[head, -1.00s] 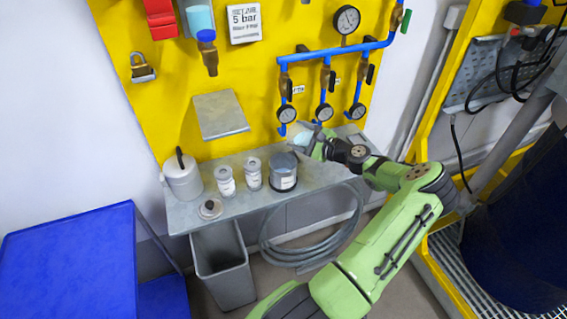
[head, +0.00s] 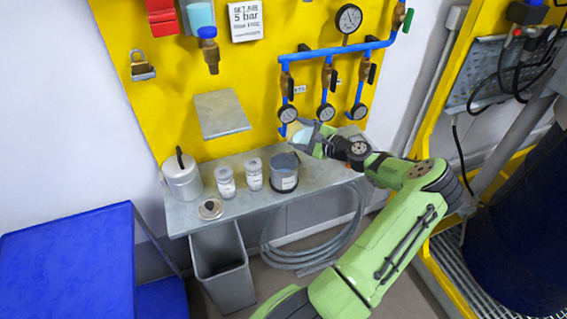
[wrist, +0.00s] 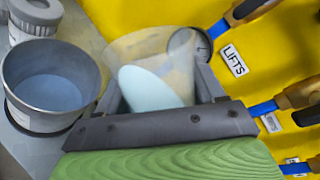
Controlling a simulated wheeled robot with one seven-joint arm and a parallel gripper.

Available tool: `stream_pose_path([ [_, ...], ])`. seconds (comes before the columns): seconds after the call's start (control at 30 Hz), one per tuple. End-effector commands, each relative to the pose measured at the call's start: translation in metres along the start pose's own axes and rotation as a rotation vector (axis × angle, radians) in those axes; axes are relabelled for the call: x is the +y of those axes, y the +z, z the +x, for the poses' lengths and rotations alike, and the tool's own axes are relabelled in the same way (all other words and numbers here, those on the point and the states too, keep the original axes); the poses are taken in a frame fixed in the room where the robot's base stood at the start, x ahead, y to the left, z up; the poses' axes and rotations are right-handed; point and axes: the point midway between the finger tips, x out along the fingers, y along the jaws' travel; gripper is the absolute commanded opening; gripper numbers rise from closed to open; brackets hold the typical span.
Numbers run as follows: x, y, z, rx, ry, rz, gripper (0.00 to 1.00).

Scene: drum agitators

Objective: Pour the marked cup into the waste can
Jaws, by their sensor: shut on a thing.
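My gripper (head: 312,138) is shut on a translucent cup (wrist: 135,48) that holds pale blue liquid (wrist: 152,88). The liquid lies slanted across the cup's walls, so the cup looks tilted. No mark on it can be made out. In the head view the cup (head: 302,135) is above the shelf, up and to the right of an open grey can (head: 284,182) with a white label. In the wrist view this can (wrist: 40,118) is left of the cup, apart from it, with a blue-grey inside. I cannot read its label.
A grey shelf (head: 240,205) holds two white-lidded jars (head: 226,182), a white canister (head: 182,178) and a small round lid (head: 210,209). An open grey bin (head: 222,268) stands below on the floor. Gauges and blue pipes (head: 335,50) are on the yellow panel close behind the cup.

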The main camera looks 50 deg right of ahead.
Motion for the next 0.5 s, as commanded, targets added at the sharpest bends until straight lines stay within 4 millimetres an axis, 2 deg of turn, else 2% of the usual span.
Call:
stream_pose_path([
  [0.5,0.0034,-0.0028,0.0005,0.014,-0.001,-0.069,0.35],
])
